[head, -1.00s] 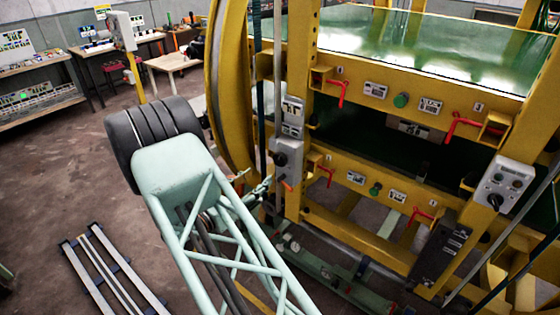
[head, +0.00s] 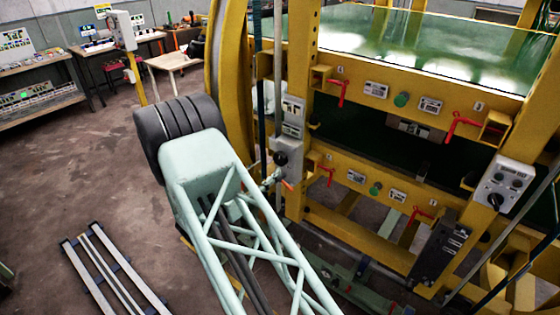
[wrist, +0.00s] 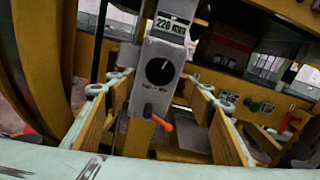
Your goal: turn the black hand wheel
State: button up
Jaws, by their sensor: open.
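A black round knob (wrist: 160,71), the likeliest black hand wheel, sits on the front of a grey box (wrist: 157,50) on the yellow frame. In the head view the same knob (head: 281,158) shows beside the frame's left post. My gripper (wrist: 158,125) is open, with one tan-padded finger at the left and one at the right of the wrist view. The grey box and knob appear between and beyond the fingers, with no contact visible. In the head view my pale green gripper (head: 270,179) is small, just left of and below the knob, partly hidden by my arm.
An orange-red lever (wrist: 161,123) sticks out below the knob. A yellow curved ring (head: 228,60) stands left of the box. Red clamp handles (head: 341,92) line the yellow beams. Another control box (head: 505,182) with a black knob is at the right. The floor at left holds metal rails (head: 105,270).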

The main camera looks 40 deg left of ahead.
aim_at(278, 161)
jog(key=shift+w, duration=4.4)
jog(key=c, duration=0.9)
jog(key=shift+f+m+b, duration=0.1)
jog(key=shift+m+b, duration=0.5)
jog(key=shift+b, duration=0.15)
jog(key=shift+m+b, duration=0.4)
jog(key=shift+b, duration=0.25)
jog(key=m+b, duration=0.3)
jog(key=b, duration=0.1)
jog(key=shift+a, duration=0.1)
jog(key=m+b, duration=0.4)
jog(key=b, duration=0.1)
jog(key=shift+m+b, duration=0.9)
jog(key=shift+b, duration=0.25)
